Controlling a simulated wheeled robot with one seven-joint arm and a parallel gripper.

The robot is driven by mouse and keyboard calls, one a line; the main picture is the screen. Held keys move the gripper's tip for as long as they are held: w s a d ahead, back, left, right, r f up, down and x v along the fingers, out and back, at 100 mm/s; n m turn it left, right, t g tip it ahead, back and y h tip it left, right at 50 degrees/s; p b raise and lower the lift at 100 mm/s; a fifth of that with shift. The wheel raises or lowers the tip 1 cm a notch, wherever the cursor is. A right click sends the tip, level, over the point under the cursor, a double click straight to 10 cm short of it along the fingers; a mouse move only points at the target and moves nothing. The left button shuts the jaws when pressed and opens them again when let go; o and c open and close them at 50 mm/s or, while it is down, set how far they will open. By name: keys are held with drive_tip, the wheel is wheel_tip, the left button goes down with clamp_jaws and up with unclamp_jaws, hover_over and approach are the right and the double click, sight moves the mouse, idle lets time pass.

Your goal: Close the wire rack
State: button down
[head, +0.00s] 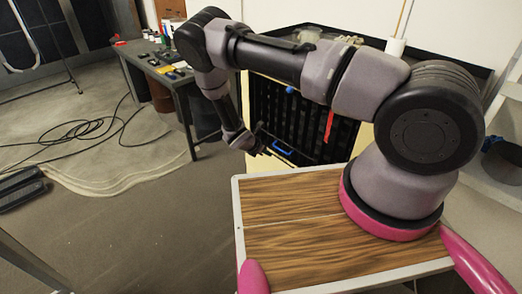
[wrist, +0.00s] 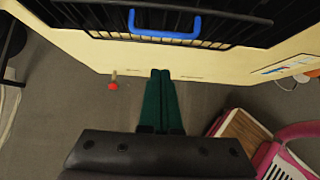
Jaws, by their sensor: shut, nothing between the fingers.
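The black wire rack (head: 290,108) stands upright in a cream cabinet (head: 257,92), partly behind my arm in the head view. A blue handle (head: 282,147) is at its lower edge. In the wrist view the black wires (wrist: 75,17) run across the top, with the blue handle (wrist: 165,36) at their near edge. How far the rack stands out of the cabinet I cannot tell. My gripper (wrist: 161,72) is shut and empty, its two green fingers side by side, pointing at the cabinet's pale edge below the handle in the picture. In the head view my gripper (head: 264,152) is just left of the handle.
A dark worktable (head: 172,78) with small items stands to the left. A red-tipped object (wrist: 113,86) shows left of the fingers in the wrist view. A white shelf (head: 497,185) is at the right.

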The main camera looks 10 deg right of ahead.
sight(279, 144)
drive_tip(key=w+d, duration=0.1)
drive_tip(key=d, duration=0.1)
drive_tip(key=w+d+f, duration=0.1)
drive_tip(key=w+d, duration=0.1)
drive_tip(key=shift+f, duration=0.15)
drive_tip(key=shift+w+d+r, duration=0.35)
drive_tip(key=shift+d, duration=0.2)
drive_tip(key=shift+w+d+r, duration=0.3)
drive_tip(key=shift+d, duration=0.2)
drive_tip(key=shift+a, duration=0.1)
